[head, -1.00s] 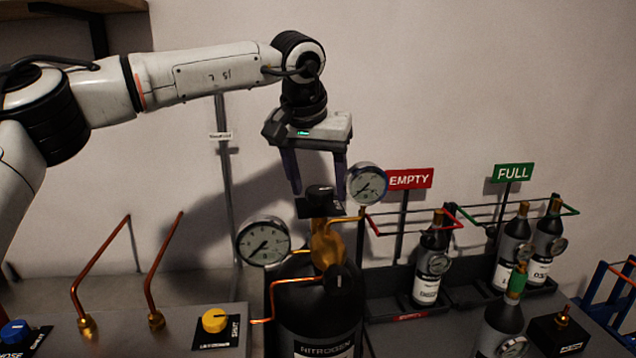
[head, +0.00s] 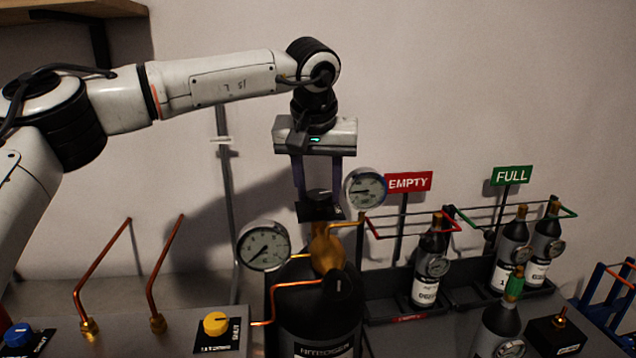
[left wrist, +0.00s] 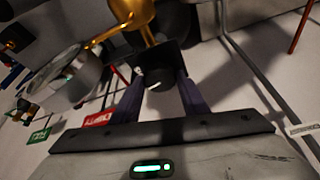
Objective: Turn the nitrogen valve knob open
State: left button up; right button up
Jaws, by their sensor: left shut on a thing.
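The nitrogen valve knob (head: 319,195) is black and sits on a dark plate atop the brass valve (head: 327,250) of the black nitrogen cylinder (head: 312,328). My left gripper (head: 319,190) comes down from above, its two purple-grey fingers shut on the knob from both sides. In the left wrist view the knob (left wrist: 158,78) shows a white mark and lies between the fingertips. Two round gauges flank the valve: a left gauge (head: 264,244) and a right gauge (head: 365,188). My right gripper is not in view.
A second black knob (head: 339,284) is lower on the cylinder. A yellow knob (head: 215,323) and copper pipes (head: 165,270) stand at left. Small bottles (head: 428,262) stand in racks under the EMPTY sign (head: 409,182) and FULL sign (head: 512,174).

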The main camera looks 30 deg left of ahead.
pick_arm(q)
jog(key=n+p, duration=0.1)
jog(key=n, duration=0.1)
jog(key=n+y+p, duration=0.1)
jog(key=shift+w+d+r+n+g, duration=0.1)
jog(key=shift+d+r+n+g, duration=0.1)
jog(key=shift+n+g, duration=0.2)
jog(key=n+y+p, duration=0.1)
jog(key=n, duration=0.1)
jog(key=shift+n+g, duration=0.3)
jog(key=n, duration=0.1)
jog(key=n+g, duration=0.1)
jog(key=n, duration=0.2)
jog(key=shift+w+d+f+n+g+y+p, duration=0.1)
jog(key=shift+w+f+n+g+y+p, duration=0.05)
jog(key=shift+w+n+g+y+p, duration=0.2)
jog(key=shift+n+g, duration=0.95)
jog(key=shift+n, duration=1.2)
jog(key=o, duration=1.1)
jog(key=shift+c, duration=0.2)
